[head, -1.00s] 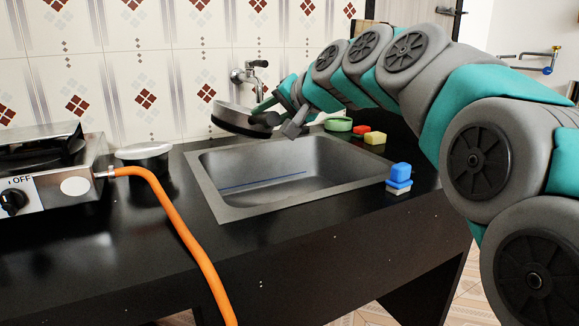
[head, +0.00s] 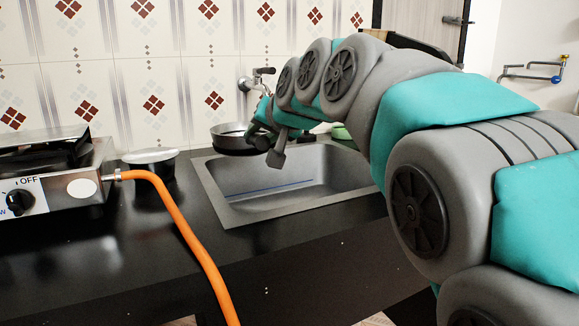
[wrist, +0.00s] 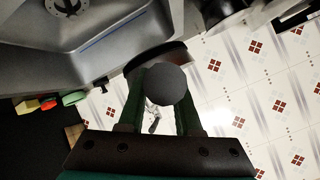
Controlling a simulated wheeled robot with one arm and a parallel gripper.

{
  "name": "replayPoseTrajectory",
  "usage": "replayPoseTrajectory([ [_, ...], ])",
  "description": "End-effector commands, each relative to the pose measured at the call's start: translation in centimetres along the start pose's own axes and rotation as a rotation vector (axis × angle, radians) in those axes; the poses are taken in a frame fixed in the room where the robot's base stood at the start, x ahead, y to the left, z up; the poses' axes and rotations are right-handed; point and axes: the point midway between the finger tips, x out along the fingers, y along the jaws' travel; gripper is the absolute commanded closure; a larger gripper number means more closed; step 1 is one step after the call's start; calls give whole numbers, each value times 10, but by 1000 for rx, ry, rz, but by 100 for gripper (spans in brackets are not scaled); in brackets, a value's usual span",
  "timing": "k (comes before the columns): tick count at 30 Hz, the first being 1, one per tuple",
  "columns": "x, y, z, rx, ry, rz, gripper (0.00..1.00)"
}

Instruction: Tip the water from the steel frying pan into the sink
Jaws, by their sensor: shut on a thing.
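The frying pan (head: 230,140) is dark-sided and looks roughly level at the sink's far left corner in the head view. I cannot tell whether it touches the counter, and any water in it is not clear. My gripper (head: 264,136) is shut on the pan's handle. In the wrist view the green fingers of my gripper (wrist: 166,108) flank the handle's dark round end (wrist: 167,85), with part of the pan (wrist: 150,60) beyond. The grey steel sink (head: 240,210) is right of and in front of the pan. A blue line crosses its basin.
A wall tap (head: 257,78) is just behind the pan. A lidded pot (head: 150,158) and a stove (head: 60,190) with an orange hose (head: 185,225) stand left. A green round item (head: 340,132) is behind my arm; red and yellow blocks show in the wrist view (wrist: 40,104).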

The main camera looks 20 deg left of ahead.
Motion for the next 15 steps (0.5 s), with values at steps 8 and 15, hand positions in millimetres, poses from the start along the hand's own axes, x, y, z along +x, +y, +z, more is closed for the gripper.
replayPoseTrajectory([
  [8,-3,-3,-4,0,3,-2,100],
  [15,-15,-15,-22,0,3,-2,100],
])
